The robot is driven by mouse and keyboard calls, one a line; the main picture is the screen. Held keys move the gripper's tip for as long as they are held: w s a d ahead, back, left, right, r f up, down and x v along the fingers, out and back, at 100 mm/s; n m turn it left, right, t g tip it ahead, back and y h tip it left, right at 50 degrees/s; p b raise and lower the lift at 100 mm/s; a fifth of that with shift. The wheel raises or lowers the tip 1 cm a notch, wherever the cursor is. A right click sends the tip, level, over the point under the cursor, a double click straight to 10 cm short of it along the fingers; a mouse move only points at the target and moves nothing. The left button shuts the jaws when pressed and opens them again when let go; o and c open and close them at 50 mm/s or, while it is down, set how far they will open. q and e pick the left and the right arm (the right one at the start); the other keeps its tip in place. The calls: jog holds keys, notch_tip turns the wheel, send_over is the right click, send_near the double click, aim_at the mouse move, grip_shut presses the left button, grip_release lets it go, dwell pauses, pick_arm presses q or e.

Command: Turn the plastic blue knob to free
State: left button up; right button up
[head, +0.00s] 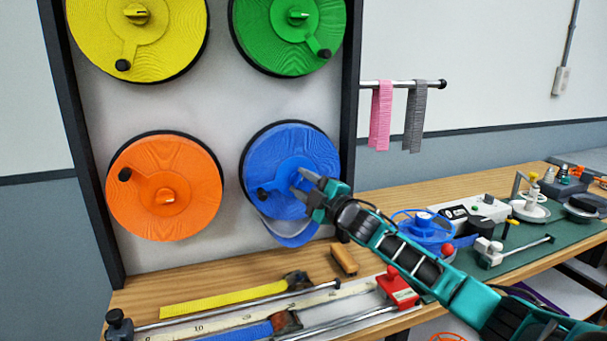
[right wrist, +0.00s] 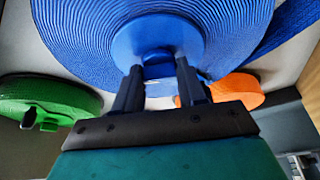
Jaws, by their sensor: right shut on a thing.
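The blue strap reel (head: 315,155) hangs at the lower right of the wall board, with a loose blue strap loop (head: 292,238) below it. It has a crank arm with a black handle (head: 264,194) on its left. My right gripper (head: 302,182) is at the reel's centre, shut on the blue knob, which its fingers mostly hide in the head view. In the right wrist view, the two dark fingers (right wrist: 158,82) sit around the knob (right wrist: 158,72) at the hub of the blue reel (right wrist: 80,30). The knob's exact angle is hard to tell. My left gripper is not in view.
Yellow (head: 90,35), green (head: 270,45) and orange (head: 200,200) reels share the board. Pink (head: 381,115) and grey (head: 415,118) straps hang on a rod at right. The wooden bench below holds rulers, a yellow strap (head: 215,301) and a red clamp (head: 398,289).

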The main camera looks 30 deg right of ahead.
jog(key=n+g+p, duration=0.1)
jog(key=n, duration=0.1)
jog(key=shift+r+n, duration=0.15)
jog(key=shift+n, duration=0.25)
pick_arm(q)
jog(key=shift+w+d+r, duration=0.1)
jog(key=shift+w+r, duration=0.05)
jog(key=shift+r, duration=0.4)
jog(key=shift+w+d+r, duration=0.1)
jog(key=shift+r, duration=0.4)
pick_arm(e)
jog(key=shift+n+g, duration=0.5)
jog(key=shift+n, duration=0.6)
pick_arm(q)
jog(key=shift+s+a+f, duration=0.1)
pick_arm(e)
jog(key=o, duration=1.1)
jog(key=shift+c, duration=0.2)
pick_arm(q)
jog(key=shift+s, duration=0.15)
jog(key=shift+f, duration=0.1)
pick_arm(e)
jog(key=shift+s, duration=0.1)
